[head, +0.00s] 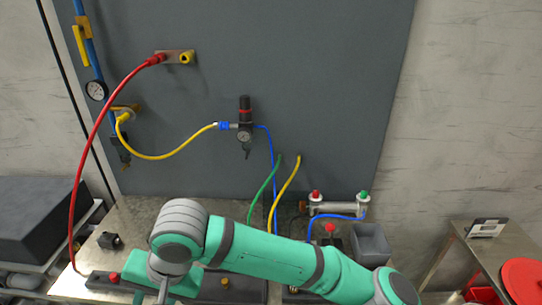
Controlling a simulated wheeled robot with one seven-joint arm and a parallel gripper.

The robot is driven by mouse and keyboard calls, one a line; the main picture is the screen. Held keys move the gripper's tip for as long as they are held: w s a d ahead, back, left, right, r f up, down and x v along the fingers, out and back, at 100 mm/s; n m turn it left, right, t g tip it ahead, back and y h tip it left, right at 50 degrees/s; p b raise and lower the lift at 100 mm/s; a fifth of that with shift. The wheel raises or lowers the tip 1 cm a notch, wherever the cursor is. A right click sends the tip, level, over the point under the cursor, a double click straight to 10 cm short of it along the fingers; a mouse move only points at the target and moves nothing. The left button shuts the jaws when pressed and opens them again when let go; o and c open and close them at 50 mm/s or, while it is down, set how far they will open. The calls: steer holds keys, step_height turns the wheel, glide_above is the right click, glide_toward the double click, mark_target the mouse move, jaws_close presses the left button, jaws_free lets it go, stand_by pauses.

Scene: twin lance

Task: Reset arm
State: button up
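My teal and grey arm (265,252) stretches across the lower part of the head view, from the bottom right to a grey wrist joint (180,228) at the left. Below that joint, my gripper (163,291) is partly in view at the bottom edge, over the dark base on the bench. Its fingers are mostly cut off by the frame, so I cannot see whether they are open or shut, or whether they touch anything.
A metal bench (140,215) stands against a grey panel (330,80). A red hose (85,160) arcs down at the left. A yellow hose (160,157) runs to a regulator (245,125). Behind the arm are a cylinder (338,208) and a grey bin (370,243). A side table (475,250) stands right.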

steer(key=a+r+n+y, duration=0.1)
steer(key=a+r+y, duration=0.55)
steer(key=a, duration=0.35)
steer(key=w+r+m+t+y, duration=0.2)
steer(key=w+r+t+y, duration=0.1)
steer(key=w+t+y, duration=0.3)
steer(key=w+d+f+m+t+h, duration=0.4)
steer(key=d+f+m+t, duration=0.25)
steer(key=d+t, duration=0.2)
steer(key=s+d+f+m+t+h, duration=0.1)
steer(key=s+d+f+t+h, duration=0.15)
steer(key=d+f+h, duration=0.35)
steer(key=s+d+f+m+t+h, duration=0.1)
steer(key=s+d+f+h, duration=0.2)
steer(key=f, duration=0.5)
steer(key=s+d+f+n+g+h, duration=0.1)
steer(key=s+d+f+n, duration=0.2)
steer(key=s+d, duration=0.2)
steer(key=s+d+f+n+h, duration=0.2)
steer(key=s+d, duration=0.4)
steer(key=s, duration=0.5)
steer(key=s+d+f+n+g+h, duration=0.1)
steer(key=s+d+f+n, duration=0.3)
steer(key=s, duration=0.5)
steer(key=shift+d+f+g+h, duration=0.3)
steer(key=shift+d+h, duration=0.05)
steer(key=shift+d, duration=0.3)
